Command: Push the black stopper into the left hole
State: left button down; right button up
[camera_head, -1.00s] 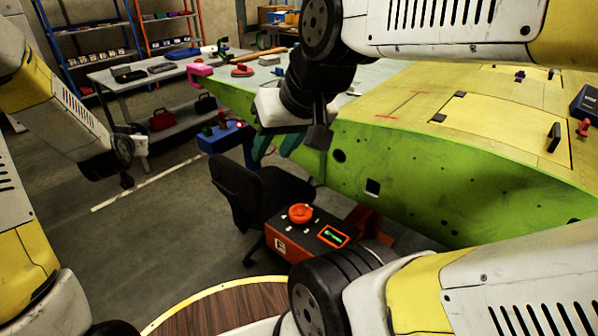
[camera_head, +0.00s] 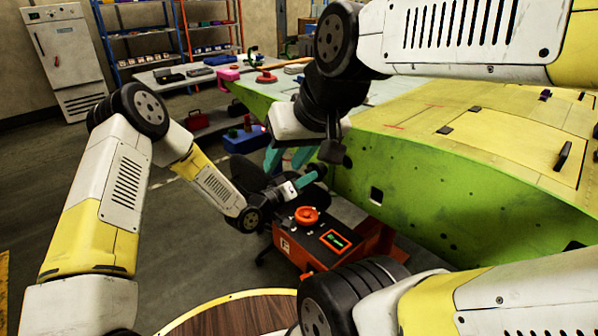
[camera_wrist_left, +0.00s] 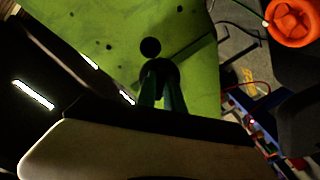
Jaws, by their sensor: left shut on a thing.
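My left gripper (camera_head: 308,180) reaches in from the left, in front of the green wing panel (camera_head: 430,200). Its teal fingers are shut on the black stopper (camera_wrist_left: 161,74), which shows as a dark round end between the fingertips in the left wrist view. A round dark hole (camera_wrist_left: 150,47) in the green panel lies just beyond the stopper there. I cannot tell the depth gap between them. In the head view the left gripper and right wrist hide this hole. My right gripper (camera_head: 287,158) hangs beside the panel edge, its teal fingers apart and empty.
A red cart (camera_head: 315,245) with an orange knob (camera_head: 306,216) stands below my left gripper. A black chair (camera_head: 250,175) is behind it. My right wrist is close above my left gripper.

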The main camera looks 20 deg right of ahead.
pick_arm(q)
jog(key=shift+s+d+f+g+h, duration=0.2)
jog(key=shift+s+d+g+h, duration=0.15)
jog(key=shift+s+d, duration=0.65)
jog(key=x, duration=0.6)
jog(key=shift+w+d, duration=0.1)
jog(key=shift+d, duration=0.4)
dwell(0.3)
jog(key=shift+x, duration=1.85)
jog(key=c, duration=1.4)
grip_release()
jog(key=shift+o, duration=0.2)
jog(key=shift+a, duration=0.15)
